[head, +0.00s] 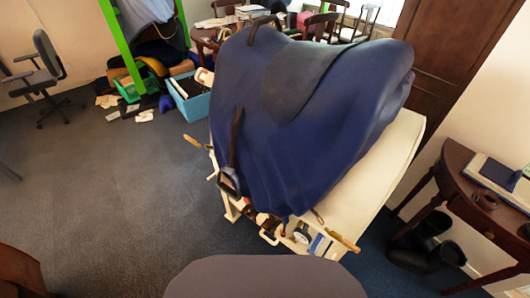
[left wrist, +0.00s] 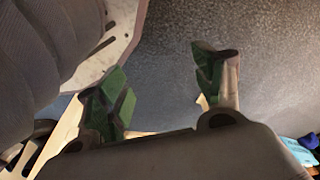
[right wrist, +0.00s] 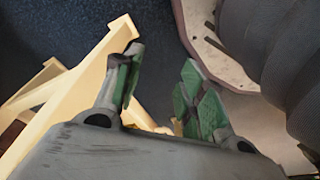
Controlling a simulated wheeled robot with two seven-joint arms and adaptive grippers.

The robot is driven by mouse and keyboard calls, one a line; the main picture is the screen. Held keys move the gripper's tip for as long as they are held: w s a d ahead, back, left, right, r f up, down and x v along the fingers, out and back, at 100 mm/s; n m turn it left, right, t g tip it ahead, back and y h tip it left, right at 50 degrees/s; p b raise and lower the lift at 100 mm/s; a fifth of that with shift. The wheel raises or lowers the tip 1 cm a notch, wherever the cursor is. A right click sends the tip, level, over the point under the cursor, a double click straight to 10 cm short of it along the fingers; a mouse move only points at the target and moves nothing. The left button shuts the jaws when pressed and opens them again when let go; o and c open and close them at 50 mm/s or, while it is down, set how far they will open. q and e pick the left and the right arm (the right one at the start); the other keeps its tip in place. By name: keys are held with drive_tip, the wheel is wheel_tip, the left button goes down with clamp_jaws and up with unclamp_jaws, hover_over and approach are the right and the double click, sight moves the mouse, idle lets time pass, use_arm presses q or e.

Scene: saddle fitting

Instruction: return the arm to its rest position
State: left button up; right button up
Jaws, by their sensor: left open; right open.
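My left gripper (left wrist: 160,75) shows in the left wrist view with its green-padded fingers spread wide and nothing between them but grey floor. My right gripper (right wrist: 158,72) shows in the right wrist view with its fingers apart and empty. Cream wooden bars (right wrist: 75,85) lie beyond and to the left of its fingers, and I cannot tell how close they are. Neither gripper shows in the head view. There, a blue draped saddle (head: 300,110) sits on a cream stand (head: 385,165), with a dark strap and stirrup (head: 229,182) hanging at its left side.
Wooden handles (head: 343,241) stick out from the stand. A dark side table (head: 455,185) stands at the right, with black boots (head: 425,255) beneath it. A blue bin (head: 190,100) and scattered papers are at the back left. The grey floor (head: 100,190) at the left is clear.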

use_arm(q)
drive_tip(key=s+a+r+p, duration=0.1)
drive_tip(key=s+a+p, duration=0.1)
drive_tip(key=s+p, duration=0.5)
drive_tip(key=s+a+r+g+p, duration=0.1)
drive_tip(key=s+a+p, duration=0.2)
drive_tip(key=s+p, duration=0.4)
drive_tip(key=s, duration=0.2)
drive_tip(key=shift+s+a+r+y+p, duration=0.2)
drive_tip(key=shift+s+a+y+p, duration=0.1)
drive_tip(key=shift+s, duration=0.1)
use_arm(e)
drive_tip(key=s+d+r, duration=0.1)
drive_tip(key=s+d, duration=0.1)
drive_tip(key=s, duration=0.6)
drive_tip(key=s+d+r+g, duration=0.1)
drive_tip(key=s+d, duration=0.2)
drive_tip(key=s, duration=0.5)
drive_tip(key=shift+s+d+r+h, duration=0.2)
drive_tip(key=shift+s+d+h, duration=0.1)
drive_tip(key=shift+s, duration=0.1)
